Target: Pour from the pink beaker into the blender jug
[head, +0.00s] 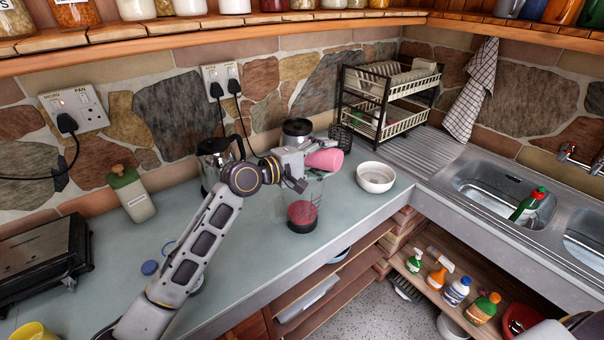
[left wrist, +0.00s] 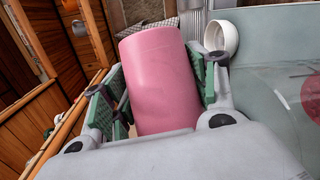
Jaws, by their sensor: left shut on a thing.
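The pink beaker (head: 325,159) is tipped over nearly onto its side in the head view. My left gripper (head: 302,170) is shut on it, above the worktop at the jug. In the left wrist view the beaker (left wrist: 160,80) sits between the green-padded fingers. The clear blender jug (head: 312,190) stands upright on the worktop just below the gripper, with red at its bottom. The gripper and beaker hide part of its top. I cannot see any stream between beaker and jug. My right gripper is in neither view.
A white bowl (head: 375,177) stands right of the jug. A metal kettle (head: 214,160) and a green-capped bottle (head: 132,193) stand to the left. A dish rack (head: 390,100) and the sink (head: 490,195) are at the right. The worktop's front edge runs close to the jug.

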